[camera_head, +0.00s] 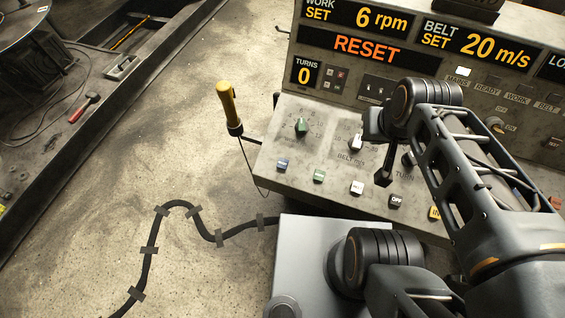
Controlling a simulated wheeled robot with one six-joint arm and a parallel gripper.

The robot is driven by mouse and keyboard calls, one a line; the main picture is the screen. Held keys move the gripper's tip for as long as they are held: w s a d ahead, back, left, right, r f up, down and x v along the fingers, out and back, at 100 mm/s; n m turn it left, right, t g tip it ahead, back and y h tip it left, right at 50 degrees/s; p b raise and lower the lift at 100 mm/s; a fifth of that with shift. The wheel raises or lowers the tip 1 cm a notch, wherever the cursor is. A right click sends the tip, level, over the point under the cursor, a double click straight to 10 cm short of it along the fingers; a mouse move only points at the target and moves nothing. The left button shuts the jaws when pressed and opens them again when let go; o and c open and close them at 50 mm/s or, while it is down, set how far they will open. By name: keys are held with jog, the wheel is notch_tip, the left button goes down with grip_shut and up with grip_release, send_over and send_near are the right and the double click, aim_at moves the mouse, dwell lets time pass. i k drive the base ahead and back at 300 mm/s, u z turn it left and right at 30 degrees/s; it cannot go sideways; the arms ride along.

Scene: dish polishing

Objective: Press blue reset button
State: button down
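The blue button (283,165) sits at the left end of the button row on the console's sloped panel. Its label is too small to read. My gripper (383,180) hangs over the middle of the panel, to the right of the blue button and clear of it. The gripper shows as one narrow dark shape, and I cannot make out a gap between its fingers. An orange RESET text (367,50) is lit on the console display.
A green button (319,175), a white button (357,187) and an OFF button (396,201) continue the row. A green knob (301,126) stands above the blue button. A yellow-handled lever (229,104) rises at the console's left side. A taped cable (180,208) crosses the floor.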

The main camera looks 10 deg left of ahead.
aim_at(282, 164)
jog(key=z, duration=0.05)
jog(key=k, duration=0.5)
jog(key=z, duration=2.35)
jog(key=k, duration=1.25)
jog(key=u, duration=2.3)
